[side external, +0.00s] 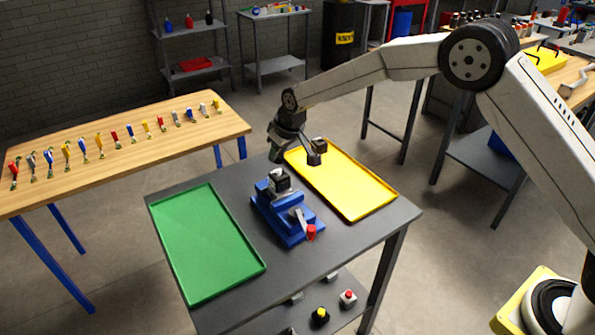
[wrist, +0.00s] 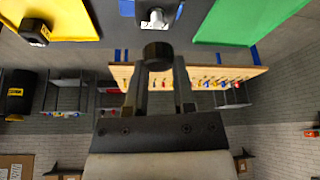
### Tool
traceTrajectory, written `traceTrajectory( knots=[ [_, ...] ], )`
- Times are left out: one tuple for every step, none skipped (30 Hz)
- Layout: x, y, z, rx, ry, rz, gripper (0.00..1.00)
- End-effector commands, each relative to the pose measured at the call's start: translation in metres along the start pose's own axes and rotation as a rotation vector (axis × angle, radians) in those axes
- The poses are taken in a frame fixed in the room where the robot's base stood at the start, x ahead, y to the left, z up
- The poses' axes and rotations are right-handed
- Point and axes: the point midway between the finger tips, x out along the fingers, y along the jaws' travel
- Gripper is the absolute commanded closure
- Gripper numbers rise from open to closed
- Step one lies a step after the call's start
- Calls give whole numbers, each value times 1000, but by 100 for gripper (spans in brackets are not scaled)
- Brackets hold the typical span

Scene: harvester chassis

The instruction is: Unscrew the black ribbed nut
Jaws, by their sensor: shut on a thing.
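The black ribbed nut (wrist: 158,53) is between my fingertips in the wrist view, and my gripper (wrist: 160,66) is shut on it. The nut hangs apart from the silver threaded post (wrist: 156,17), which shows beyond it in the same view. In the side view, the blue vise (side external: 290,224) stands between the two trays, with a grey and black part (side external: 279,180) in its jaws. My gripper is beyond the vise there, by the far end of the table; its fingertips are too small to make out clearly.
A yellow tray (side external: 352,194) lies right of the vise and a green tray (side external: 205,245) lies left; the green one is empty. A dark block (wrist: 34,32) lies on the yellow tray in the wrist view. A wooden bench (side external: 120,150) with several tools stands behind.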

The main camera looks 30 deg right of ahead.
Motion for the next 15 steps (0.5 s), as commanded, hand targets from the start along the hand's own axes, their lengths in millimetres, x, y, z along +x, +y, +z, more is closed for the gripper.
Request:
traceTrajectory(
  knots=[
    [-4,0,-2,0,2,0,100],
    [-6,0,-3,0,1,0,100],
    [-8,0,-4,0,0,0,100],
    [-10,0,-4,0,0,0,100],
    [-12,0,-5,0,1,0,100],
    [-15,0,-6,0,1,0,100],
    [-17,0,-7,0,2,0,100],
    [-18,0,-8,0,1,0,100],
    [-20,0,-8,0,1,0,100],
    [-21,0,-9,0,0,0,100],
    [-22,0,-9,0,0,0,100],
    [-23,0,-9,0,-1,0,100],
    [-23,0,-9,0,-1,0,100],
    [-23,0,-9,0,-1,0,100],
    [-23,0,-9,0,-1,0,100]
  ],
)
